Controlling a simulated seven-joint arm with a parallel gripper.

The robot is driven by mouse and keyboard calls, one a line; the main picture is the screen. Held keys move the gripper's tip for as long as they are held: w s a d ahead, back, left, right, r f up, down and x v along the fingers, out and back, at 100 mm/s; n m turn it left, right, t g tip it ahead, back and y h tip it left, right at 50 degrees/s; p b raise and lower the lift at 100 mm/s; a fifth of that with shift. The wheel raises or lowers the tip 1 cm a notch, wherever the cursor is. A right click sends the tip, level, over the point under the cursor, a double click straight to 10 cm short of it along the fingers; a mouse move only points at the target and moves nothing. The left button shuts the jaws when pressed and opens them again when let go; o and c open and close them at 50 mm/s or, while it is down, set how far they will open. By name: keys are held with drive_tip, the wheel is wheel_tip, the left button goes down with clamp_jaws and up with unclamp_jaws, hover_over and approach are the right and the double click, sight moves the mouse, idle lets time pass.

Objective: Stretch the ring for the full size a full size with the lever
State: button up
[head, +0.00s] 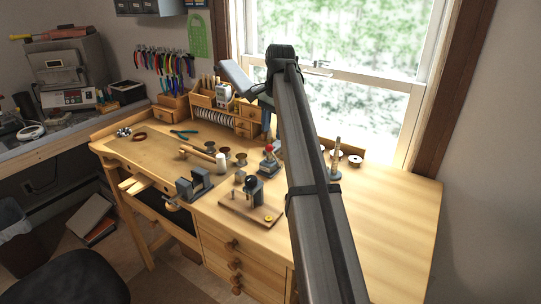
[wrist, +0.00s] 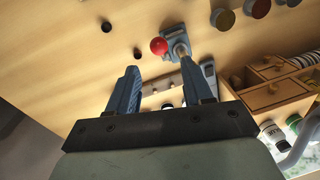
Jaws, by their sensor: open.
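A small blue-grey tool with a red ball knob (head: 269,148) stands on the bench, partly beside my arm in the head view. In the wrist view the red ball (wrist: 158,46) and the blue-grey body (wrist: 173,38) are just beyond my fingertips. My gripper (wrist: 160,65) is open, with two blue fingers apart and nothing between them. In the head view my arm hides most of it. A wooden board (head: 235,207) with a dark upright device (head: 253,188) sits at the front of the bench. A small yellow ring-like piece (head: 268,218) lies on that board; which ring is meant I cannot tell.
A grey vise-like block (head: 194,185) is at the front edge, left of the board. A tapered metal post (head: 336,158) stands right of my arm. A wooden organiser (head: 225,115) stands at the back. The bench's right side (head: 395,220) is clear.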

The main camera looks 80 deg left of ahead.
drive_tip(key=f, duration=0.7)
drive_tip(key=a+f, duration=0.1)
drive_tip(key=f, duration=0.2)
drive_tip(key=shift+s+f, duration=0.3)
drive_tip(key=shift+f, duration=0.05)
clamp_jaws()
